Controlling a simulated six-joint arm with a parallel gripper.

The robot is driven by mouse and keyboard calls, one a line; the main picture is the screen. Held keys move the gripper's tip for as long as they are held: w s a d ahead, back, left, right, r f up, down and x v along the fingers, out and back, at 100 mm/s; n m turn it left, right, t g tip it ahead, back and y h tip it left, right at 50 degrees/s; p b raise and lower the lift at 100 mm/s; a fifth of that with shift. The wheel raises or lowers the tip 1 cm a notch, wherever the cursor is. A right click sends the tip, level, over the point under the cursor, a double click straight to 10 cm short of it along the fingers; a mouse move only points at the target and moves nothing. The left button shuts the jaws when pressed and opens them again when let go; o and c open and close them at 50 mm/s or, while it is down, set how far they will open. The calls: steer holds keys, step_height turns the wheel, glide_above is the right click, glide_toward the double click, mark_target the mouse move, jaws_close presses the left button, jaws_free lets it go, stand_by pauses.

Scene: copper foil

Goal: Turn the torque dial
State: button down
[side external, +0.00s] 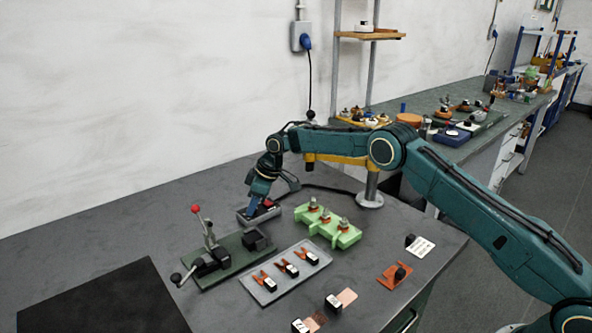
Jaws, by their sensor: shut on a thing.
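My gripper (262,209) points down at a small grey unit (244,217) on the dark bench, behind the green-based lever fixture. Its fingertips are at the top of this unit and are shut on a small part there, which appears to be the torque dial. A bit of red-orange shows by the fingertips. The dial is mostly hidden by the fingers, so its marks and angle cannot be read.
The lever fixture (228,262) with a red-knobbed lever stands in front. A grey tray (263,292) of clips and a light green block (345,238) with several posts lie nearby. Small copper-coloured pieces (347,297) are near the front edge. A black mat (105,300) lies at left.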

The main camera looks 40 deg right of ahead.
steer(key=shift+m, duration=0.4)
steer(key=m+h, duration=0.1)
steer(key=m, duration=0.2)
steer(key=shift+s+a+t, duration=0.1)
steer(key=shift+a+t, duration=0.05)
steer(key=shift+t, duration=0.15)
steer(key=m+h, duration=0.2)
steer(key=m, duration=0.3)
steer(key=shift+a, duration=0.15)
steer(key=m+h, duration=0.2)
steer(key=m, duration=0.2)
steer(key=shift+a+m, duration=0.1)
steer(key=shift+m, duration=0.2)
steer(key=shift+m+h, duration=0.4)
steer(key=shift+m, duration=1)
steer(key=shift+m+g, duration=0.4)
steer(key=shift+m, duration=0.2)
steer(key=c, duration=1.3)
jaws_free()
steer(key=shift+o, duration=0.2)
steer(key=shift+r, duration=0.1)
